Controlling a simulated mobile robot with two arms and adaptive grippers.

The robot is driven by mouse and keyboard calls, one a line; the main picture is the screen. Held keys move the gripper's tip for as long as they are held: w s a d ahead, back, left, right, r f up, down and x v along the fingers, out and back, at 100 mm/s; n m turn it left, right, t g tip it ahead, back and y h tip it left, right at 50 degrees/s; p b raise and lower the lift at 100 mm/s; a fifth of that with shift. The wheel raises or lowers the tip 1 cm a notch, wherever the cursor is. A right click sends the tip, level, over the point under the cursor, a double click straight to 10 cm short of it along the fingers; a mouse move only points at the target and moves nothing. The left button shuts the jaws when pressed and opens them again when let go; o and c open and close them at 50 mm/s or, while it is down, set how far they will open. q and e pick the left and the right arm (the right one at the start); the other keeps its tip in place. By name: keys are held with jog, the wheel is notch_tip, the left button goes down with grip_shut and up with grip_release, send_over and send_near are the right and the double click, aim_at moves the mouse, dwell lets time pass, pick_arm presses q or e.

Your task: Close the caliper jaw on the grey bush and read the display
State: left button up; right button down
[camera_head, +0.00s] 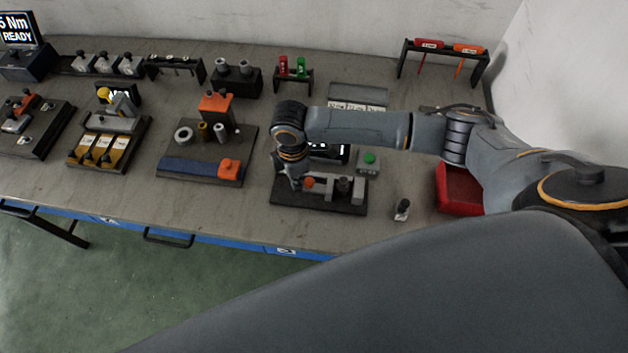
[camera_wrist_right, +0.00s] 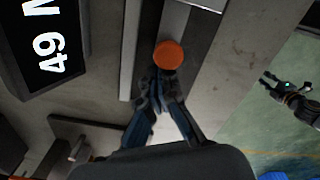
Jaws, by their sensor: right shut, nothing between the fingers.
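The caliper station stands on a black base plate (camera_head: 285,193) at the front middle of the bench in the head view. Its round orange knob (camera_head: 309,182) shows right ahead of my fingertips in the wrist view (camera_wrist_right: 168,55). A dark upright cylinder (camera_head: 343,187), perhaps the grey bush, stands right of the knob. My right gripper (camera_head: 296,184) is shut and empty, (camera_wrist_right: 158,92) its tips at the knob's near edge; I cannot tell if they touch it. The display (camera_wrist_right: 45,45) shows a cropped "49 N". My left gripper (camera_wrist_right: 287,92) is small, over the floor; its opening is unclear.
A green button (camera_head: 369,158) is on a grey box behind right of the caliper. A small dark-topped part (camera_head: 402,209) and a red bin (camera_head: 459,190) are to the right. A bush fixture (camera_head: 208,152) with an orange block is to the left. Bare bench lies between.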

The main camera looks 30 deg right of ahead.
jog(key=shift+s+d+p, duration=0.6)
jog(key=shift+d+p, duration=0.2)
jog(key=shift+d, duration=0.15)
jog(key=shift+d, duration=0.1)
dwell(0.7)
jog(key=shift+w+a, duration=0.25)
jog(key=shift+a, duration=0.1)
dwell(0.3)
jog(key=shift+a+r+p, duration=0.1)
jog(key=shift+r+p, duration=0.2)
jog(key=shift+p, duration=0.15)
notch_tip(320, 180, up, 8)
jog(key=p, duration=0.8)
jog(key=shift+a+f, duration=0.15)
jog(key=shift+f, duration=0.1)
